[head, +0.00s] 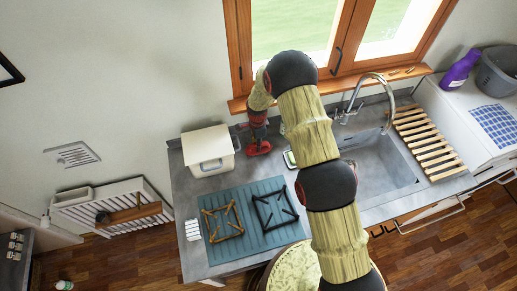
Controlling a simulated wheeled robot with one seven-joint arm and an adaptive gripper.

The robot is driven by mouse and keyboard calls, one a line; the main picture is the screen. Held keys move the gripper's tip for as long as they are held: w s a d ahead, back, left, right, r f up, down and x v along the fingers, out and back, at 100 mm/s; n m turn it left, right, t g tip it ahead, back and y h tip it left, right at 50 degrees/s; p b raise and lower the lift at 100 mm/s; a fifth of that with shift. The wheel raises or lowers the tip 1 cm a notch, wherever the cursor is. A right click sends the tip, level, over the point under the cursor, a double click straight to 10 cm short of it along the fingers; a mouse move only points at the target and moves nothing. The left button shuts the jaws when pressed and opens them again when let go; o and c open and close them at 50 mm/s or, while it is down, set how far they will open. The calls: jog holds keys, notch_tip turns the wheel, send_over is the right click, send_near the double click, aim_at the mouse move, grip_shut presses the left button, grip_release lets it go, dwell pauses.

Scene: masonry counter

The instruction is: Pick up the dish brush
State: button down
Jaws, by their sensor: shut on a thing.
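My gripper (258,149), red and dark, points down at the back of the grey counter (187,217), between the cream box and the sink. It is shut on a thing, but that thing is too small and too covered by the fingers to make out. I cannot clearly see a dish brush anywhere in the head view. The fingertips are close to the counter top; I cannot tell whether they touch it.
The cream box (207,150) stands left of my gripper. A small white and green item (289,159) lies to its right, partly behind my arm. In front is a blue-grey hob (262,238). The sink (380,170), tap (357,93) and wooden slatted rack (427,144) are at right.

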jog(key=shift+r, duration=0.1)
dwell(0.3)
jog(key=shift+r+b, duration=0.45)
jog(key=shift+r, duration=0.4)
jog(key=s+a+r+b, duration=0.1)
jog(key=s+r+b, duration=0.2)
jog(key=s+r, duration=0.8)
jog(key=s, duration=0.3)
jog(key=shift+a+r, duration=0.1)
jog(key=c, duration=2.2)
grip_release()
jog(key=shift+c, duration=0.2)
jog(key=c, duration=0.4)
